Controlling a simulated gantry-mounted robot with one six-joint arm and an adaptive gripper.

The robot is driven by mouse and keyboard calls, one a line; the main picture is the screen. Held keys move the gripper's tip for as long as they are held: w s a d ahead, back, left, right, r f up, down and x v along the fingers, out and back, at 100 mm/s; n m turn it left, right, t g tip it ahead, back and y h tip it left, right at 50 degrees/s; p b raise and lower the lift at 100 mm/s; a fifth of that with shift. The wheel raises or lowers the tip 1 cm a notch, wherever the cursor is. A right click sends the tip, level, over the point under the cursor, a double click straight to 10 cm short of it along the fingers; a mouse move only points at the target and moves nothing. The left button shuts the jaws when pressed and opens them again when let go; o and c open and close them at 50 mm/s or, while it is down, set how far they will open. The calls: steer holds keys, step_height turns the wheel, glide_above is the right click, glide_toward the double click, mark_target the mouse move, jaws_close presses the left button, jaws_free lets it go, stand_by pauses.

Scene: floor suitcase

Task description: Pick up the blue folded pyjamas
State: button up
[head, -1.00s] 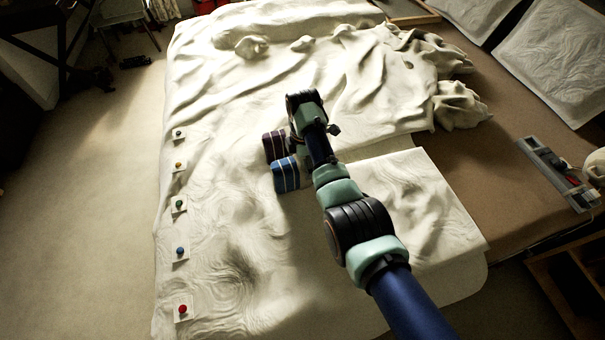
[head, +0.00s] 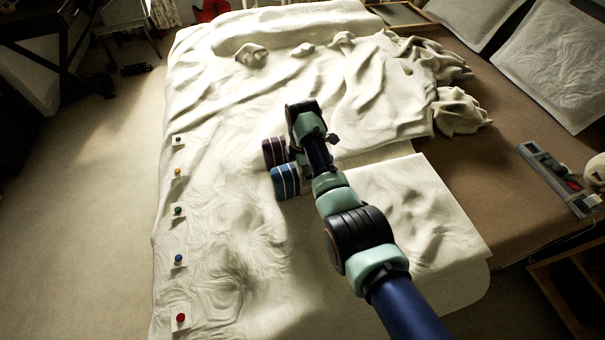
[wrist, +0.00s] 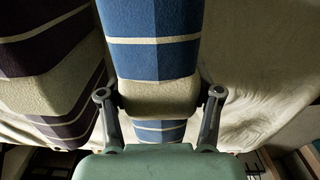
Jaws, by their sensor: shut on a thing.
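The blue folded pyjamas (head: 285,182), with pale stripes, are at the middle of the bed beside my arm. In the wrist view the blue pyjamas (wrist: 152,62) stand between the two fingers of my gripper (wrist: 160,100). The gripper is shut on them, one finger on each side. In the head view my own wrist hides the fingers. I cannot tell whether the pyjamas touch the bed.
A dark purple striped folded bundle (head: 274,151) is close beside the blue one, also on the left of the wrist view. Rumpled pale bedding (head: 230,110) covers the bed. Small coloured knobs on white cards line the left edge, including a red one (head: 181,317).

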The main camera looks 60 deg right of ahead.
step_height(320, 180, up, 20)
steer(key=p, duration=0.7)
steer(key=shift+p, duration=0.3)
